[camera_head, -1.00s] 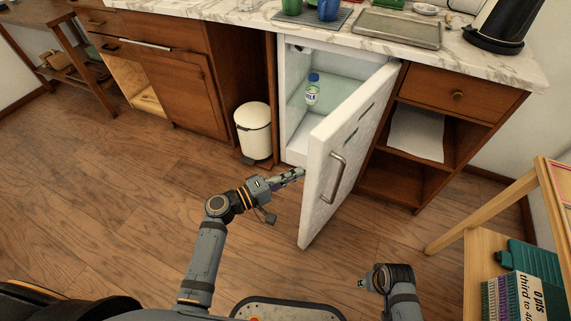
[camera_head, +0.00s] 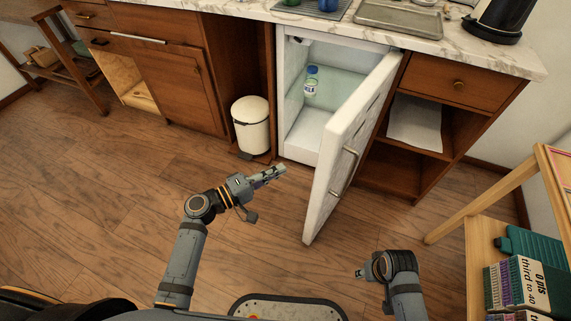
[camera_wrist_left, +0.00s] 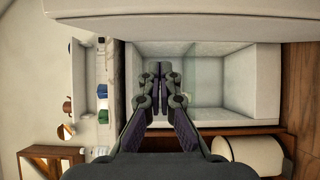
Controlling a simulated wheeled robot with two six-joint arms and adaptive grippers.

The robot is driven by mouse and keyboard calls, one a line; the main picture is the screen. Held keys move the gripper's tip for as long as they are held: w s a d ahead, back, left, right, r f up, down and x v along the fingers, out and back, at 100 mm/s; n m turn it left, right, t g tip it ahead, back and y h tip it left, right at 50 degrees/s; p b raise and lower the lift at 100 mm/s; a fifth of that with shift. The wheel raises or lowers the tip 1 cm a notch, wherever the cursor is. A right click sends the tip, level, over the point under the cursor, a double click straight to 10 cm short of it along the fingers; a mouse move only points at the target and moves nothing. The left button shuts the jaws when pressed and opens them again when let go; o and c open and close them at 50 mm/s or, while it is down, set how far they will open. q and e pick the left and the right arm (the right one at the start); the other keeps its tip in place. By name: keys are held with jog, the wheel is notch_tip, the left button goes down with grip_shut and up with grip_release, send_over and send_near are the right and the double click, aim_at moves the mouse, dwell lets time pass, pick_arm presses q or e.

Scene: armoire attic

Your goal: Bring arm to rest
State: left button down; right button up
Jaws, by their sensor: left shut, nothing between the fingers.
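My left gripper (camera_head: 280,172) is shut and empty. It is over the floor in front of the fridge, left of the open door and apart from it. In the left wrist view its closed fingers (camera_wrist_left: 157,75) point toward the open fridge interior. My right gripper (camera_head: 364,272) is low at the right of the head view, partly hidden by its own wrist; its fingers are too small to judge. The white fridge door (camera_head: 345,150) stands wide open, its handle facing right. A milk bottle (camera_head: 311,82) with a blue cap stands inside the fridge.
A white bin (camera_head: 251,125) stands left of the fridge. A wooden shelf with books (camera_head: 528,285) is at the right, near my right arm. A marble counter (camera_head: 240,10) runs above the fridge. The wooden floor (camera_head: 110,190) at left is clear.

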pick_arm(q)
jog(key=s+a, duration=0.1)
jog(key=s, duration=0.1)
jog(key=s+a, duration=0.2)
jog(key=shift+r, duration=0.2)
pick_arm(e)
jog(key=shift+d, duration=0.25)
